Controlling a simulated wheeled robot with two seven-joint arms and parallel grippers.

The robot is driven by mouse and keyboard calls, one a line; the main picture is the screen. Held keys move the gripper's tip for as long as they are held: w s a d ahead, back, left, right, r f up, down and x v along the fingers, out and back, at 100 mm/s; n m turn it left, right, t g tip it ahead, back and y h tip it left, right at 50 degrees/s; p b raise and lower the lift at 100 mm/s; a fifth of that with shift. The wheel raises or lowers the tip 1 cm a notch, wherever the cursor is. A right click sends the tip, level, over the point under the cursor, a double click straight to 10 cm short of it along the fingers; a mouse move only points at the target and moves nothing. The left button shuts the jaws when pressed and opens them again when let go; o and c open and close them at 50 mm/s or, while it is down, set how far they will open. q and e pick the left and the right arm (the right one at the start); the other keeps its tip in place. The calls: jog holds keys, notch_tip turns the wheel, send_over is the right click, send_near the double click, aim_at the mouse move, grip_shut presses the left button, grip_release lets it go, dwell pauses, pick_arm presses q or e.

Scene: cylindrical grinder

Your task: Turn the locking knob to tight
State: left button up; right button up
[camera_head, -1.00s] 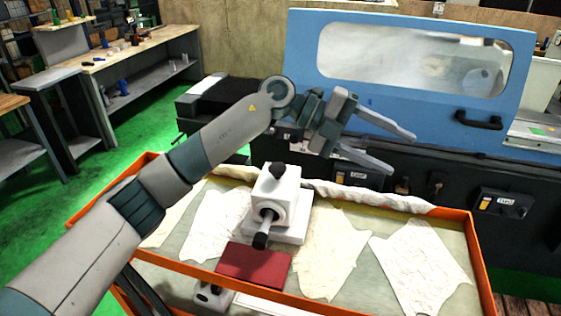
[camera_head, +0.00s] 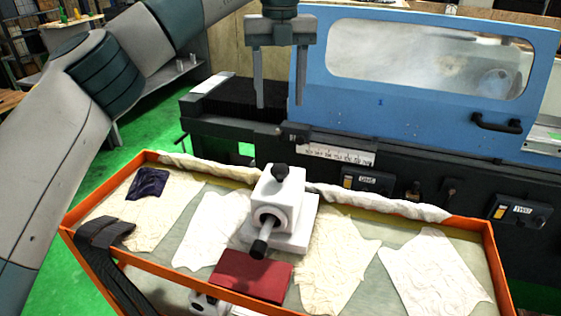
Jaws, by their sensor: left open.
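The white block-shaped unit (camera_head: 274,204) stands on a white base in the orange-rimmed tray. A small black knob (camera_head: 281,171) sits on its top, and a shaft with a black handle end (camera_head: 261,246) sticks out of its front. I take the top knob as the locking knob; its tightness cannot be told. My left gripper (camera_head: 280,103) points straight down above the top knob in the picture, with fingers apart and nothing between them. A gap shows between its fingertips and the knob. My right gripper is not in view.
The orange tray rim (camera_head: 500,262) surrounds several pale cloths, a dark cloth (camera_head: 148,184) and a red block (camera_head: 252,274). A black ribbed thing (camera_head: 105,233) crosses the tray's front left edge. The blue-doored grinder (camera_head: 400,105) stands behind.

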pick_arm(q)
jog(key=p, duration=0.7)
send_near(280, 167)
notch_tip(280, 167, down, 7)
jog(key=shift+r, duration=0.1)
jog(key=shift+f, duration=0.75)
jog(key=c, duration=1.1)
